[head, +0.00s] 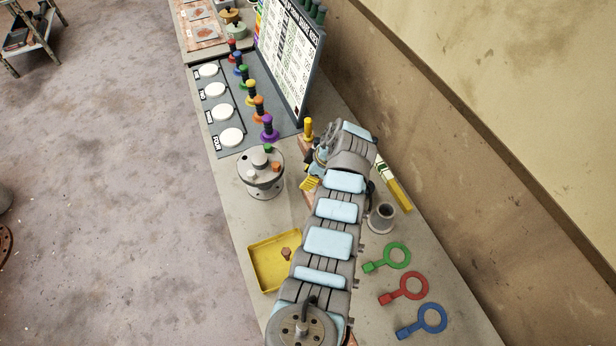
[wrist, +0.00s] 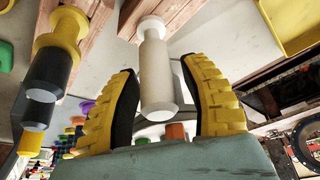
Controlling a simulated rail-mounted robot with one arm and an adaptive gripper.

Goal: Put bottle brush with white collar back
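In the wrist view, a pale beige, bottle-shaped piece with a white collar (wrist: 152,30), which I take for the bottle brush, lies between my two yellow-and-black fingers. My gripper (wrist: 158,68) is open around it, with a narrow gap on each side. The collar end is close to pale wooden blocks (wrist: 175,10); whether it touches them I cannot tell. A similar dark piece with a yellow collar (wrist: 62,30) is to the left. In the head view, my gripper (head: 309,184) is partly hidden by my arm, and the white-collared piece is not visible.
In the head view, a grey round fixture (head: 261,180) is left of the gripper and a yellow tray (head: 262,268) nearer. A grey cup (head: 381,217) and green (head: 399,256), red (head: 412,286) and blue (head: 432,318) ring tools are right. A yellow-white tube (head: 398,194) lies by the wall.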

